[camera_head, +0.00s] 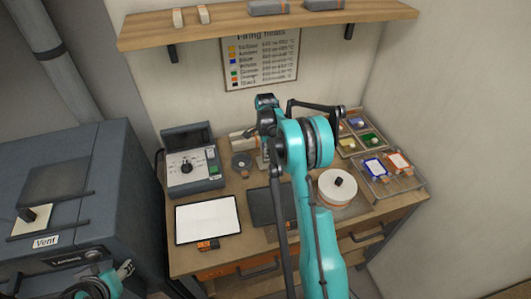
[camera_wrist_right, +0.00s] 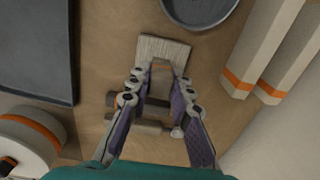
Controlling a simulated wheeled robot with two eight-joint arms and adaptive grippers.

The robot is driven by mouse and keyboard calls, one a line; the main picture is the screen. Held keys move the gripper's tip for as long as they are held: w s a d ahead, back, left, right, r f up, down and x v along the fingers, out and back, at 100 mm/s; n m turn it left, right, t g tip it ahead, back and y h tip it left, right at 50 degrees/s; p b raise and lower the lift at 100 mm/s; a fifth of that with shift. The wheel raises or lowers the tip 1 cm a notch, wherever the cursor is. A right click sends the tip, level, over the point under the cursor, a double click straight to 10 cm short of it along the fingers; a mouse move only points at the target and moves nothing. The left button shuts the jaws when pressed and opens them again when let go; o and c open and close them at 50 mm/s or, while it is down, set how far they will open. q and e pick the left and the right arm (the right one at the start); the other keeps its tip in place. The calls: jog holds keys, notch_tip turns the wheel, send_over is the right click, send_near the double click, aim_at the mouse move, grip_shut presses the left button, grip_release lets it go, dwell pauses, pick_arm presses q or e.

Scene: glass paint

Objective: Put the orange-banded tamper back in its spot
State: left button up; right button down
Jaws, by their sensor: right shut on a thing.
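My right gripper (camera_wrist_right: 163,78) points down at the wooden bench in the right wrist view. Its fingers are shut on a small brownish thing (camera_wrist_right: 161,82), largely hidden between them. I see no orange band on its visible part, so I cannot confirm that it is the tamper. A pale, ribbed rectangular piece (camera_wrist_right: 160,48) lies just beyond the fingertips; whether it joins the held thing is unclear. In the head view my right arm hides most of this gripper.
Two pale blocks with orange bands (camera_wrist_right: 250,58) lie right of my right gripper. A round grey dish (camera_wrist_right: 200,10) is beyond it. Grey bars (camera_wrist_right: 138,126) lie below the fingers.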

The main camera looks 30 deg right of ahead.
jog(key=shift+f, duration=0.15)
jog(key=c, duration=1.3)
grip_release()
notch_tip(320, 180, up, 12)
jog(key=shift+f, duration=0.1)
